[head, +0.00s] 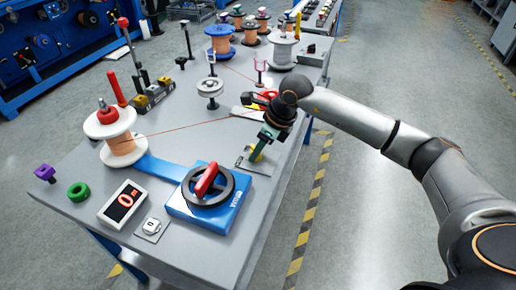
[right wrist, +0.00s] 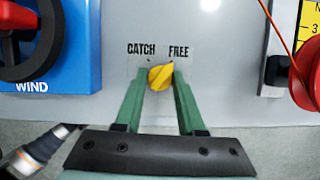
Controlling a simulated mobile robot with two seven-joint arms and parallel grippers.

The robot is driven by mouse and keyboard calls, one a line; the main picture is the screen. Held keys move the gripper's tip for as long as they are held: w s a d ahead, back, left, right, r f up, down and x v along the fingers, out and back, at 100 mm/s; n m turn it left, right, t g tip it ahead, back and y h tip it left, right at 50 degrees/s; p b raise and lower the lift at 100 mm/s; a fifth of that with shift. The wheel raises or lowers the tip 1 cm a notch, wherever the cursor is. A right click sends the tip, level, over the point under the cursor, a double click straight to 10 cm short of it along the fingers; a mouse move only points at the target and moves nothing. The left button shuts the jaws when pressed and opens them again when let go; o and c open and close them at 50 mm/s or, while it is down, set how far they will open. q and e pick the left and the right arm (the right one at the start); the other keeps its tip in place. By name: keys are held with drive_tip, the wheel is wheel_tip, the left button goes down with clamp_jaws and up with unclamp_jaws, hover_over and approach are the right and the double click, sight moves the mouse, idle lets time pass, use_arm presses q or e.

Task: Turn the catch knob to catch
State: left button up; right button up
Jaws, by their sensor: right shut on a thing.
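The yellow catch knob (right wrist: 160,77) sits on the grey table between the printed words CATCH on the left and FREE on the right. In the right wrist view it looks tilted, with its upper end leaning toward FREE. My right gripper (right wrist: 160,82) is shut on the knob, one green finger on each side. In the head view the right gripper (head: 261,146) reaches down over the knob (head: 256,154), which is partly hidden behind the fingers. My left gripper is not in view.
A blue WIND box (head: 207,216) with a black wheel and red handle stands at the near right table edge. A spool with orange wire (head: 121,145), a small pulley (head: 210,88) and a red-digit display (head: 123,204) are on the table. A thin wire runs from the spool past the gripper.

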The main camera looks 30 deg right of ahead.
clamp_jaws()
